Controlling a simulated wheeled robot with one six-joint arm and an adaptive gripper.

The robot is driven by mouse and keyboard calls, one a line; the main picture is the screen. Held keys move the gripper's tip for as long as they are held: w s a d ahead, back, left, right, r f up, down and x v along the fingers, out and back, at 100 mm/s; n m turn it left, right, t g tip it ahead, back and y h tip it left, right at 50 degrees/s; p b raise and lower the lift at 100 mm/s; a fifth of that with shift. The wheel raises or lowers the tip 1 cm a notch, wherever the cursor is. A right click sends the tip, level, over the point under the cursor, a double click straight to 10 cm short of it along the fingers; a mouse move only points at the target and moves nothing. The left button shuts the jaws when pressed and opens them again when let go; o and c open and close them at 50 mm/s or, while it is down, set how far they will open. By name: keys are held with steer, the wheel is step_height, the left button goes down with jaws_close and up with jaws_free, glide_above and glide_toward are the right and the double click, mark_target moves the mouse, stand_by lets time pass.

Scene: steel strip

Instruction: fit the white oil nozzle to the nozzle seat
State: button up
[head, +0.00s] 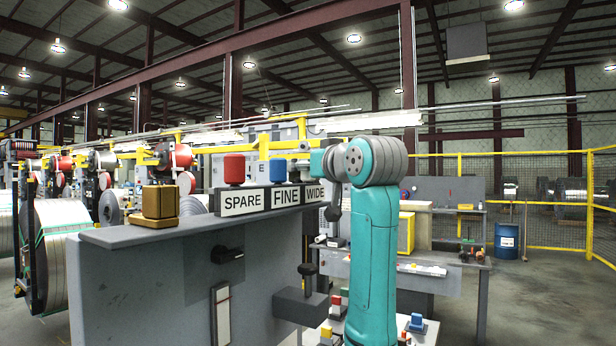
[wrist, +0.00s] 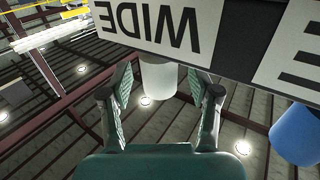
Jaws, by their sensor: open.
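The white oil nozzle (wrist: 158,78) shows in the wrist view beside the WIDE label (wrist: 150,22); in the head view I cannot make it out behind my arm. My gripper (wrist: 162,92) is open, with one finger on each side of the white nozzle. I cannot tell whether either finger touches it. In the head view my gripper is mostly hidden by my teal arm at the WIDE end of the rack. A dark bracket with a knobbed post (head: 300,297) juts from the grey cabinet; I cannot tell whether it is the nozzle seat.
A red nozzle (head: 234,170) stands at SPARE and a blue nozzle (head: 278,170) at FINE, close beside WIDE; the blue one also shows in the wrist view (wrist: 297,134). A brass-coloured block (head: 160,204) sits on the cabinet top (head: 125,238). A workbench (head: 455,262) stands behind my arm.

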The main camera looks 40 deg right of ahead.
jaws_close()
steer(key=shift+r, duration=2)
